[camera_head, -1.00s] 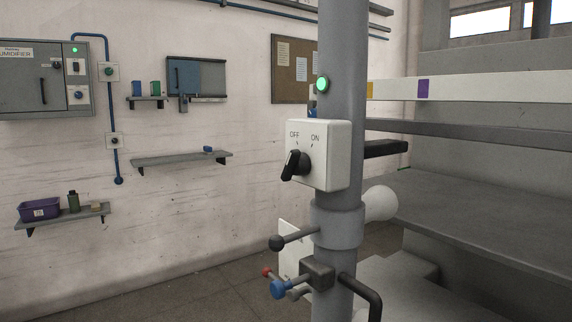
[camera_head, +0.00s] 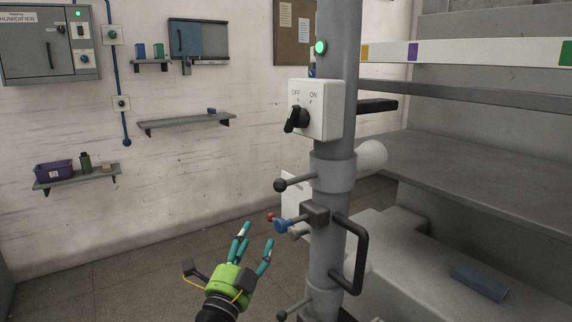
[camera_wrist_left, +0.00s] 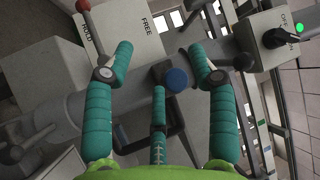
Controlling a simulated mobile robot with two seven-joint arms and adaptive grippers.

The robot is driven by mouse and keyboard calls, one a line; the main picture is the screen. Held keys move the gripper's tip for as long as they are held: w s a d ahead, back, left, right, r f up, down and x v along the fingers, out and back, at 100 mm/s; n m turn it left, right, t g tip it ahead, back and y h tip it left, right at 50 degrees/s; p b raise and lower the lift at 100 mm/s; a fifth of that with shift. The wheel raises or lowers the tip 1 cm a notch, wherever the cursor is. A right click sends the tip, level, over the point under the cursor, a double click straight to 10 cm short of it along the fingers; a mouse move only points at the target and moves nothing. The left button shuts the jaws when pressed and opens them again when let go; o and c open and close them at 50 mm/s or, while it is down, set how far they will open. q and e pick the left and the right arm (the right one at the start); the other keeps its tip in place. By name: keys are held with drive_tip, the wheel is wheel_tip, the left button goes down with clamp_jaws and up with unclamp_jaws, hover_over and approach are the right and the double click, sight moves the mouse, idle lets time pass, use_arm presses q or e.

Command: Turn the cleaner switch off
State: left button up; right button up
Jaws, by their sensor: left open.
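A white switch box (camera_head: 325,110) marked OFF on its left and ON on its right is fixed to the grey post. Its black knob (camera_head: 297,119) has its grip slanting from lower left to upper right; which end is the pointer I cannot tell. A green lamp (camera_head: 320,47) glows above it. In the left wrist view the box (camera_wrist_left: 258,22) and knob (camera_wrist_left: 280,38) are at the upper right. My left gripper (camera_head: 256,236) is open and empty, below and left of the box and apart from it. My right gripper is out of view.
The grey post (camera_head: 333,170) carries a ball-ended lever (camera_head: 281,185), a blue knob (camera_head: 282,226) and a black handle (camera_head: 362,255), all near my left gripper. A HOLD/FREE plate (camera_wrist_left: 120,35) shows in the wrist view. Wall shelves (camera_head: 185,122) stand left; floor (camera_head: 130,275) there is clear.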

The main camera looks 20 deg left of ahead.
sight(289, 117)
use_arm(q)
drive_tip(key=s+d+r+m+g+h, duration=0.15)
drive_tip(key=d+r+m+h, duration=0.25)
drive_tip(key=r+m+h, duration=0.75)
drive_tip(key=d+r+m+g+h, duration=0.35)
drive_tip(key=r+m+h, duration=0.4)
drive_tip(key=m, duration=0.65)
drive_tip(key=w+a+r+m+g+y, duration=0.2)
drive_tip(key=a+r+m+y, duration=0.45)
drive_tip(key=m+y, duration=0.2)
drive_tip(key=shift+m+h, duration=0.25)
drive_tip(key=shift+m, duration=0.05)
drive_tip(key=p+x, duration=0.1)
drive_tip(key=x, duration=0.1)
drive_tip(key=p+x, duration=0.1)
drive_tip(key=d+p+x, duration=0.1)
drive_tip(key=x, duration=0.1)
drive_tip(key=shift+d+r+p, duration=0.15)
drive_tip(key=shift+r+p, duration=0.1)
drive_tip(key=shift+p, duration=0.05)
drive_tip(key=shift+w+d+f, duration=0.2)
drive_tip(key=shift+w+d, duration=0.1)
drive_tip(key=shift+w, duration=0.1)
drive_tip(key=shift+a, duration=0.1)
drive_tip(key=c, duration=1.1)
